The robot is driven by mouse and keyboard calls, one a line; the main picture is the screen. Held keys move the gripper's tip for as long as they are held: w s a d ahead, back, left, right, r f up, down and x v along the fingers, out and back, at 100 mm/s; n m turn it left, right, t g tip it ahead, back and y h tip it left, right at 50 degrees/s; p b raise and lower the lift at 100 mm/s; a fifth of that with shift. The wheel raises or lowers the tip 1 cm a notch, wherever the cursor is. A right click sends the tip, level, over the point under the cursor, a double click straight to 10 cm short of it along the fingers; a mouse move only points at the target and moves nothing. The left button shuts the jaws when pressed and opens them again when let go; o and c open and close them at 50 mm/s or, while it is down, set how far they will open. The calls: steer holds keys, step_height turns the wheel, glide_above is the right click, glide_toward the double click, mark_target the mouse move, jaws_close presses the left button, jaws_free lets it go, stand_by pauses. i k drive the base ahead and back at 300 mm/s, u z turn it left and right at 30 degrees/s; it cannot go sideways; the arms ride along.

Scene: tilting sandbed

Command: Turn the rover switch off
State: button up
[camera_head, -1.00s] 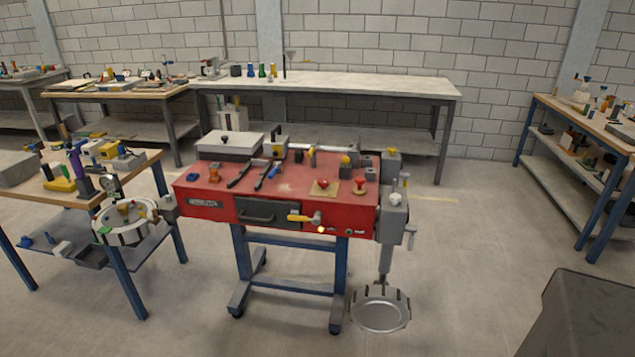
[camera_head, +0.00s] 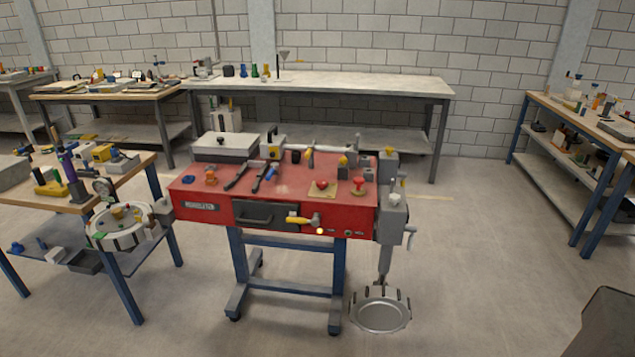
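I cannot make out a rover or a rover switch clearly at this distance. A red workbench cart (camera_head: 215,221) on a blue frame stands in the middle of the view. Small knobs and tools sit on its top, including a red knob on a tan plate (camera_head: 322,188) and another red knob (camera_head: 358,186). A yellow-handled lever (camera_head: 300,219) is on its front face, beside a small lit yellowish spot (camera_head: 320,231). A round grey-white device (camera_head: 112,239) with small coloured parts hangs by the left table. My gripper is not in view.
A wooden table (camera_head: 100,205) with tools stands left of the cart. A long grey bench (camera_head: 400,85) runs behind it, and another bench (camera_head: 560,110) stands right. A round metal tray (camera_head: 380,315) is low at the cart's right. A dark grey shape (camera_head: 612,325) fills the lower right corner. Floor between is clear.

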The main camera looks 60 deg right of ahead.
mark_target(321, 184)
steer(key=z, duration=0.1)
steer(key=i, duration=1)
steer(key=u, duration=0.1)
